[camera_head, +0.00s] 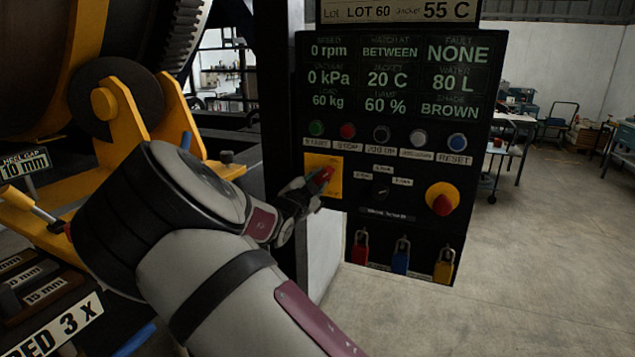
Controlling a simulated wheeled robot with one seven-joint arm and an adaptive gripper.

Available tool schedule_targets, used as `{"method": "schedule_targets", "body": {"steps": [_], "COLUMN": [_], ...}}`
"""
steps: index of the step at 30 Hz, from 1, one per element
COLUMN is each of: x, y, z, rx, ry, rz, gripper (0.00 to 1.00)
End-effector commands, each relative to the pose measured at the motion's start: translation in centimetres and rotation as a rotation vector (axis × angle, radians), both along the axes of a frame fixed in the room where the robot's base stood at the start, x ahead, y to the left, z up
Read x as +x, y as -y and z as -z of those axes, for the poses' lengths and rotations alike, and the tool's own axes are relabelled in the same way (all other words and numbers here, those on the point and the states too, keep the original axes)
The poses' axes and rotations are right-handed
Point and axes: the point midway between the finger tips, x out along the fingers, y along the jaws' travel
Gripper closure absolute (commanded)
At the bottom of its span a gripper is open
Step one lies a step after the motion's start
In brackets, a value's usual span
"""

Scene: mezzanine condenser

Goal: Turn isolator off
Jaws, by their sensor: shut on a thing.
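The isolator is a yellow square plate (315,163) with a red handle (324,176), at the lower left of the black control panel. My gripper (311,190) reaches it from the lower left and is shut on the red handle. The handle looks slanted, rising to the right. The fingers and my wrist hide part of the handle and the plate's lower left, so its marks cannot be read.
The control panel (400,150) has a row of coloured buttons just above and a red emergency knob (442,203) on yellow at right. Red (360,248), blue (401,256) and yellow (444,265) padlocks hang below. Yellow machinery (140,100) stands at left.

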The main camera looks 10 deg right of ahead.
Motion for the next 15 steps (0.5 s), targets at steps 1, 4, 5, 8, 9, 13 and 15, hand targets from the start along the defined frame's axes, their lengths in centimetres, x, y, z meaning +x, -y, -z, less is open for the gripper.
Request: {"method": "schedule_targets", "body": {"steps": [1, 4, 5, 8, 9, 13, 15], "x": [-0.04, -0.04, -0.03, -0.02, -0.02, 0.00, 0.01], "y": [0.05, 0.10, 0.12, 0.12, 0.12, 0.12, 0.16], "z": [0.08, 0.05, 0.04, 0.05, 0.04, 0.05, -0.01], "rx": [0.006, 0.028, 0.036, 0.075, 0.096, 0.175, 0.226], "ry": [0.003, 0.018, 0.024, 0.052, 0.067, 0.125, 0.162], "rz": [0.001, 0.002, 0.002, 0.002, 0.002, 0.002, 0.003], "gripper": [1.00, 1.00, 1.00, 1.00, 1.00, 1.00, 1.00]}}
